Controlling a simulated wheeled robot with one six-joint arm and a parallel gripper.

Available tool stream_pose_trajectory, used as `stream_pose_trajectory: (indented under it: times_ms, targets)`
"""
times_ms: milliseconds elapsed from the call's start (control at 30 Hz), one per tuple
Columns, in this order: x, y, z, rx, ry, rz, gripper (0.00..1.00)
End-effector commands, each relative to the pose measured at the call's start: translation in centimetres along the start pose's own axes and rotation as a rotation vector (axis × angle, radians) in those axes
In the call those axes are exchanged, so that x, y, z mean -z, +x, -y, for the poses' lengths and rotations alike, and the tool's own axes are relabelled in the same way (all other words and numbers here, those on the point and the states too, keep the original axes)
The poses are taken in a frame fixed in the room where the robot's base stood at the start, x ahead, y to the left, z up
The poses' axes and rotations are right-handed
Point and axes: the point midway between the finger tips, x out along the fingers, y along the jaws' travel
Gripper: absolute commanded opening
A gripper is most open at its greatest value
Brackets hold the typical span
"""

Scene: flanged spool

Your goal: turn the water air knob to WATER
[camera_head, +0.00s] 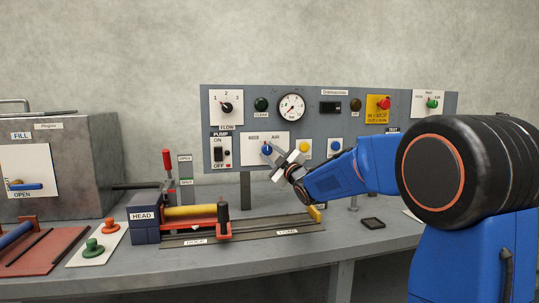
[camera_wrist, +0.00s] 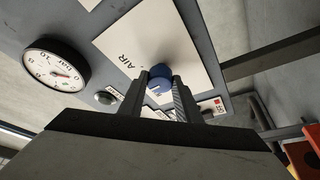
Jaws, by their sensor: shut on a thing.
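The blue water air knob (camera_head: 266,149) sits on a white plate (camera_head: 252,153) on the grey control panel. AIR is readable at the plate's upper right; the small label at its upper left is too small to read. My gripper (camera_head: 271,154) reaches in from the right with its fingertips at the knob. In the wrist view the knob (camera_wrist: 160,77) lies between my two fingers (camera_wrist: 161,88), which are shut on it. A pale mark shows on the knob, but I cannot tell which label it points to.
The pump switch (camera_head: 220,152) is left of the plate. A yellow button (camera_head: 304,147) and a blue button (camera_head: 334,147) are close on the right, near my arm. A pressure gauge (camera_head: 291,107) is above. The spool fixture (camera_head: 190,211) stands on the bench below.

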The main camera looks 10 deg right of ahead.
Motion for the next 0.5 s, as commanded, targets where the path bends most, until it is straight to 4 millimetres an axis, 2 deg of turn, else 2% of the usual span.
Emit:
stream_pose_trajectory:
  times_ms: [500]
  targets:
    - [0.07,0.03,-0.3,0.158,-0.38,0.0,0.08]
